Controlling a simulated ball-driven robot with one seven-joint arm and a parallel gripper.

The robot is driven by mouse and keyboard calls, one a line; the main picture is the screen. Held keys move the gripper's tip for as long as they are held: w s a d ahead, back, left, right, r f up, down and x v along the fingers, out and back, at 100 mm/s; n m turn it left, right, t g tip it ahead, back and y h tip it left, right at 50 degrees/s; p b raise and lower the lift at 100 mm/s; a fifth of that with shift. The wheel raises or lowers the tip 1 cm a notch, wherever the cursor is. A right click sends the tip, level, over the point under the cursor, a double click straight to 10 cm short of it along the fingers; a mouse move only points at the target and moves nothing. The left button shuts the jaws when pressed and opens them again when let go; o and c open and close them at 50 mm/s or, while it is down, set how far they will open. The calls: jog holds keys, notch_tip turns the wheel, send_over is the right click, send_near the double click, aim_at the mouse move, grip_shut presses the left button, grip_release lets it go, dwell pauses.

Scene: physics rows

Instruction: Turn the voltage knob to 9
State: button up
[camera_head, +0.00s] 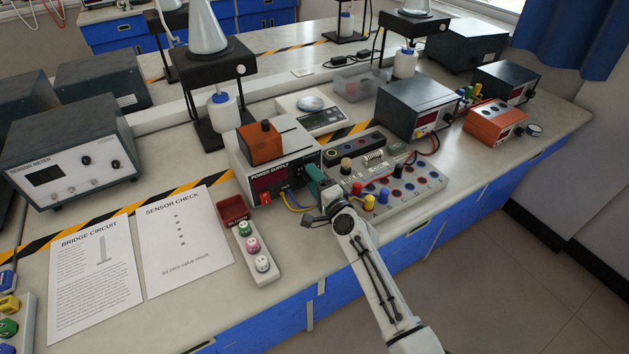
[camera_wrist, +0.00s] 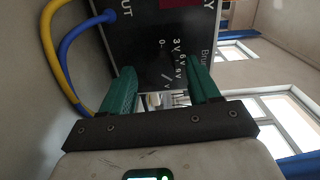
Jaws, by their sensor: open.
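The power supply (camera_head: 283,178) is a white-cased box with a dark front panel and a red display. In the wrist view its dark panel (camera_wrist: 150,35) fills the upper middle, with a printed voltage scale (camera_wrist: 176,50) that reads 0, 3, 6 and 9 V, seen sideways. The voltage knob itself I cannot make out; it may blend into the dark panel or be hidden. My gripper (camera_wrist: 164,76) has green fingers, spread apart, one on each side of the scale area, with nothing visibly held. In the head view my gripper (camera_head: 316,180) is at the panel's right end.
Yellow and blue leads (camera_wrist: 70,45) leave the panel left of my fingers in the wrist view. A circuit board (camera_head: 400,188) with coloured posts stands right of my gripper. An orange box (camera_head: 260,143) sits on the supply. A strip of coloured knobs (camera_head: 252,246) lies in front.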

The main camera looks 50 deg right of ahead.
jog(key=b+v, duration=0.1)
jog(key=v, duration=0.9)
jog(key=shift+s+a, duration=0.1)
jog(key=shift+s, duration=0.3)
